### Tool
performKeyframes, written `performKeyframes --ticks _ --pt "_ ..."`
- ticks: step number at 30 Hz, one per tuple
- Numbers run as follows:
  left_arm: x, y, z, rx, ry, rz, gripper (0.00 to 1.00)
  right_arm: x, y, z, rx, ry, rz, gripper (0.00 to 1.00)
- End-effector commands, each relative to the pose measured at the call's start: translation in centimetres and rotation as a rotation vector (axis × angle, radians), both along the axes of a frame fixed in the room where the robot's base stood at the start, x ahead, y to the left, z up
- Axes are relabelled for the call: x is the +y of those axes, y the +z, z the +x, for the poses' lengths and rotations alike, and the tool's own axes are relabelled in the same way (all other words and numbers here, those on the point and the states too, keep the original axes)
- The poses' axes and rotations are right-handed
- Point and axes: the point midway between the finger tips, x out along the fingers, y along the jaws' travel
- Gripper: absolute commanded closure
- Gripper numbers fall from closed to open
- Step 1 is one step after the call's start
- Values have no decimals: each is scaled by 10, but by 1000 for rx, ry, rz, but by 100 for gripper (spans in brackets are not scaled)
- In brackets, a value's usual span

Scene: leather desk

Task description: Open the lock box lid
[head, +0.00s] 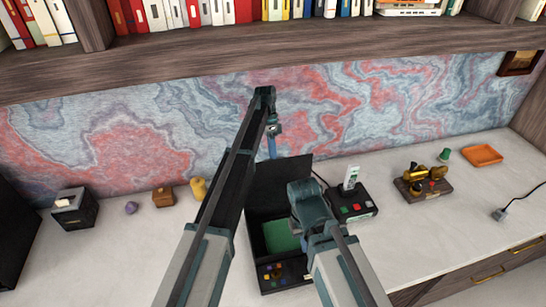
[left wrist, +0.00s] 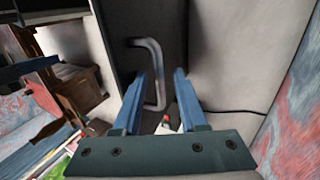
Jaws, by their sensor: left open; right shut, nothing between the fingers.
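The lock box has a black body with a front panel of coloured buttons (head: 268,275) and a green inside (head: 281,236). Its dark lid (head: 279,180) stands raised at the back in the head view. The lid also fills the upper middle of the left wrist view (left wrist: 180,45), with a bent grey metal handle (left wrist: 158,60). My left gripper (head: 272,147) is behind the lid's top edge. In the left wrist view its blue fingers (left wrist: 161,76) are open, with the handle between or just beyond their tips. My right gripper (head: 310,205) is over the box's right side; its fingers are mostly hidden.
A black button console with a white upright piece (head: 350,181) stands right of the box. A brass device (head: 424,182), green cup (head: 444,155) and orange tray (head: 482,155) are farther right. A yellow figure (head: 198,188) and wooden box (head: 163,197) are left. A bookshelf (head: 180,62) overhangs the back.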

Motion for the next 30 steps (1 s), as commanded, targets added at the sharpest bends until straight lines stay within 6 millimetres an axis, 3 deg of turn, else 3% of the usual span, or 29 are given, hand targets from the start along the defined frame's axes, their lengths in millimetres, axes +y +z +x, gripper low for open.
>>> performKeyframes --ticks 11,30 --pt "3 22 9 1 1 0 55 0 22 0 0 -3 1 100" --pt "18 114 55 -4 1 0 55 0 115 0 1 -13 2 100"
